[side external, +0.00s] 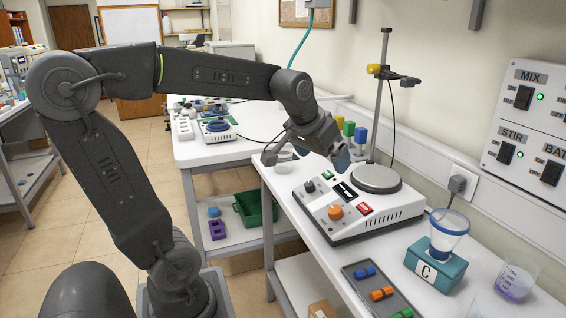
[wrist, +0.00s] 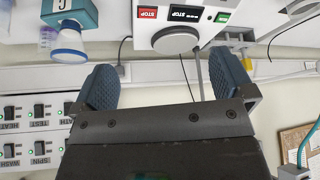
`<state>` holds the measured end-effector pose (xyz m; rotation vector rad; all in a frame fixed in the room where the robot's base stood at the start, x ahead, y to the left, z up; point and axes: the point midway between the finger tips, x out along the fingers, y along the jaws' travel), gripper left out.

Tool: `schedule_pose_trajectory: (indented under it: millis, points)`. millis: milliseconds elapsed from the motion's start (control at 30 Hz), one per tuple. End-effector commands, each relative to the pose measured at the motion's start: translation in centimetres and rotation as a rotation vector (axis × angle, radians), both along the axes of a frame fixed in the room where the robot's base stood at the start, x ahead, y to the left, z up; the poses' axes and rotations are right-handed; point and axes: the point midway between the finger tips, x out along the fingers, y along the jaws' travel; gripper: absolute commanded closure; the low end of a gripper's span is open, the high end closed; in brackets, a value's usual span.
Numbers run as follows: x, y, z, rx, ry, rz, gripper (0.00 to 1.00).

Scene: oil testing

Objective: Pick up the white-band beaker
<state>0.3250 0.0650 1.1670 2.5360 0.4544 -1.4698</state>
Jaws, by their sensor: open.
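A clear beaker (side external: 285,154) with a pale rim stands on the bench left of the hot plate, partly hidden by my gripper; its band colour is hard to tell. A pale round rim (wrist: 301,6) shows at the top right edge of the wrist view, probably the same beaker. My gripper (side external: 307,157) is open and empty above the bench, between that beaker and the hot plate in the side view. In the wrist view its blue-grey fingers (wrist: 162,62) are wide apart with nothing between them.
The hot plate (side external: 376,215) has a stand rod behind it. A blue-banded beaker (side external: 450,228) sits in a teal block (side external: 436,267) marked C. A beaker with purple liquid (side external: 515,282) stands at right. A grey tray (side external: 366,292) holds coloured pieces. The wall lies close behind.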

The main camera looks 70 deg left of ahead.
Motion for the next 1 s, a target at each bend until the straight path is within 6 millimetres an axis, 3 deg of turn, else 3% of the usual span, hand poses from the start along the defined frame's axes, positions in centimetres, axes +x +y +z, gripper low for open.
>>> schedule_pose_trajectory:
  millis: [33, 100, 233, 400, 500, 633, 767, 1000]
  points:
    - [1.9, 3.4, 0.0, 0.001, 0.002, 0.072, 0.00]
    - [3.9, 7.8, 0.0, 0.003, -0.003, 0.158, 0.00]
    - [6.2, 16.9, -0.9, 0.010, -0.016, 0.317, 0.00]
    - [6.1, 28.3, -3.4, 0.019, -0.029, 0.498, 0.00]
    - [5.3, 32.9, -4.7, 0.024, -0.035, 0.569, 0.00]
    - [4.4, 36.2, -5.7, 0.030, -0.040, 0.619, 0.00]
    - [4.4, 37.4, -6.8, 0.029, -0.040, 0.631, 0.00]
    - [5.7, 39.3, -10.7, 0.029, -0.037, 0.629, 0.00]
